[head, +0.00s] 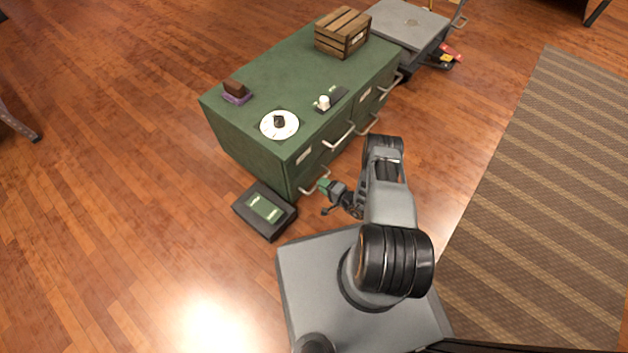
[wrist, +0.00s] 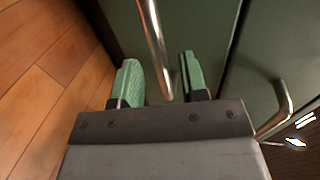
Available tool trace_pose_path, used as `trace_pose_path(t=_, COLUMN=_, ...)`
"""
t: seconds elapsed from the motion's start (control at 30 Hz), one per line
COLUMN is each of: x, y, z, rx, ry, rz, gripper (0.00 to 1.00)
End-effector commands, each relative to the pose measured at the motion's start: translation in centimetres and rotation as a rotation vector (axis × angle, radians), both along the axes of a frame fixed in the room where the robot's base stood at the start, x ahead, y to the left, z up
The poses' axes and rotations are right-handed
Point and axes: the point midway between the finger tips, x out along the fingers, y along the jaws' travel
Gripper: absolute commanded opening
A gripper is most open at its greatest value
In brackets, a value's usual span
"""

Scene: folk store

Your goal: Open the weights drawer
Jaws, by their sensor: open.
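A green cabinet (head: 290,72) has drawers with metal bar handles on its right-hand face. Their labels are too small to read, so I cannot tell which is the weights drawer. My gripper (head: 324,190) is open, with green fingertips, beside the lower near drawer's handle (head: 312,184). In the wrist view, a bar handle (wrist: 154,45) runs between the two spread fingers of my gripper (wrist: 161,78), with gaps on both sides. A second handle (wrist: 284,100) shows to the right. The drawer fronts look shut.
On the cabinet top are a wooden crate (head: 336,42), a round white dial scale (head: 270,126), a brown block on a purple base (head: 236,92) and a small tray (head: 338,97). A dark box (head: 272,228) lies on the floor nearby. A grey cart (head: 400,20) stands behind.

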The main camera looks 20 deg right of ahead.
Motion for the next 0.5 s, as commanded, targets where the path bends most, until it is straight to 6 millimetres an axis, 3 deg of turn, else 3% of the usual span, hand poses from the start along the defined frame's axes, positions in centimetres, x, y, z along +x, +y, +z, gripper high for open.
trace_pose_path(t=0.5, x=0.8, y=1.5, z=-0.5, rx=0.000, ry=0.000, rz=0.000, gripper=0.40)
